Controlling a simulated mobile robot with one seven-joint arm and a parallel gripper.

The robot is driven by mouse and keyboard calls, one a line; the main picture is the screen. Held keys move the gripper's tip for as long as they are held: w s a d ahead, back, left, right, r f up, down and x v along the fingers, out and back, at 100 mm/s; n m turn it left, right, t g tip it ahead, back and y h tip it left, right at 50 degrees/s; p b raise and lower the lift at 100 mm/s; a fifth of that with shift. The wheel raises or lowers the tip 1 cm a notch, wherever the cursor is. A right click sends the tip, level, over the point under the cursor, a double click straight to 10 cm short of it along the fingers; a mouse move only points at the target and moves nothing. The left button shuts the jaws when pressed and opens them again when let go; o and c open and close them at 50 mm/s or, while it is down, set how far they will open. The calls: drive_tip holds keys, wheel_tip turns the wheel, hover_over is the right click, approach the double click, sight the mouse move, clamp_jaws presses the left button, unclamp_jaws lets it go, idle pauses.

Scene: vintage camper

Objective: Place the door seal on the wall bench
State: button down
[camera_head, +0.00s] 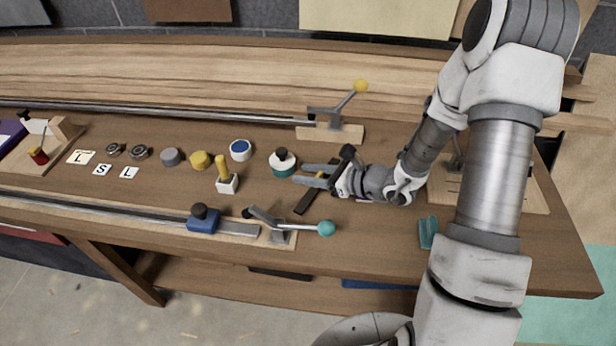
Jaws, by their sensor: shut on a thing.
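My gripper (302,174) is over the middle of the wall bench (365,240), with its fingers pointing left. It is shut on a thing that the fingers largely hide. A dark narrow strip (305,202), which looks like the door seal, shows at the fingers and slants toward the front. A small yellow part shows between the fingers. I cannot tell whether the strip touches the bench top. The fingertips are just right of a round white and green piece with a black knob (283,161).
A lever clamp with a yellow ball (360,87) stands behind my gripper. A lever with a teal ball (326,228) and a blue slide block (203,221) are in front. Small caps and letter cards lie left. A teal bracket (428,232) stands right. Bare bench top lies at front right.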

drive_tip(key=shift+f, duration=0.55)
drive_tip(key=shift+f, duration=0.2)
drive_tip(key=c, duration=0.5)
unclamp_jaws()
